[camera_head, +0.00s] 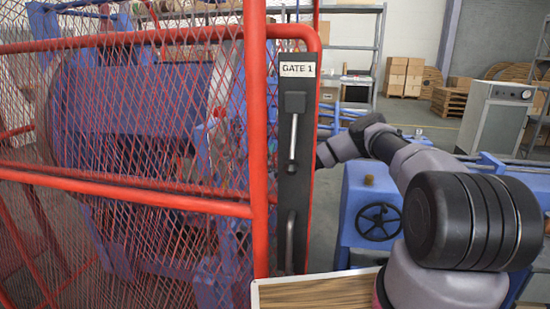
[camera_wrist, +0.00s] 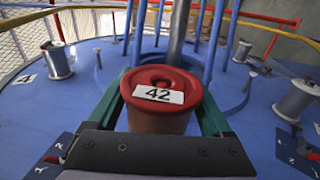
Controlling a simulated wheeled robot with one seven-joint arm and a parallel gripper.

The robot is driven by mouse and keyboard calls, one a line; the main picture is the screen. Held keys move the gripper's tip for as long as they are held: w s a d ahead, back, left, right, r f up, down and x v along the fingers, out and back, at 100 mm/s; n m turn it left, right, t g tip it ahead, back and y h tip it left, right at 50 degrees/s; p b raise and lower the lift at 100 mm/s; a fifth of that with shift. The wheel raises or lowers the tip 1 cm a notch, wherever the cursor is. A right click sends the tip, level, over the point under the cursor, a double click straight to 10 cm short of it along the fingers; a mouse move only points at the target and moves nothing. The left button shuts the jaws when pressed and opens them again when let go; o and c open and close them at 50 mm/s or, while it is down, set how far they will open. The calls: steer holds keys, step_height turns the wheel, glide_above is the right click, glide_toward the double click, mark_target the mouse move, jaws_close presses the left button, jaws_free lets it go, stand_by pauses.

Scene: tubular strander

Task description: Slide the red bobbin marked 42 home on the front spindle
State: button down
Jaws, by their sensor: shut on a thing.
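The red bobbin (camera_wrist: 164,78) shows in the middle of the wrist view, its red flange up with a white label reading 42. Below the flange its body is brownish. My gripper (camera_wrist: 165,92) is shut on it, with one green finger on each side. The bobbin is over the blue plate (camera_wrist: 85,90); I cannot tell whether its underside touches anything. The front spindle is not visible; the bobbin and gripper block the view below. In the head view my arm reaches behind the gate post, and my gripper and the bobbin are hidden.
Silver bobbins stand on the plate at left (camera_wrist: 58,62), right (camera_wrist: 297,100) and back right (camera_wrist: 242,50). Blue rods and a grey central column (camera_wrist: 179,30) rise behind the red bobbin. The red mesh gate (camera_head: 150,120), with a black GATE 1 latch plate (camera_head: 293,170), stands left of my arm.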

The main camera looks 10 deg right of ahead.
steer(key=shift+w+a+r, duration=0.1)
steer(key=shift+w+a, duration=0.2)
steer(key=shift+a, duration=0.6)
steer(key=shift+w+a+f, duration=0.1)
steer(key=shift+w+a, duration=0.25)
steer(key=shift+a, duration=0.6)
steer(key=shift+w+a+r, duration=0.1)
steer(key=shift+w+a, duration=0.2)
steer(key=shift+a, duration=0.6)
jaws_free()
steer(key=v, duration=0.9)
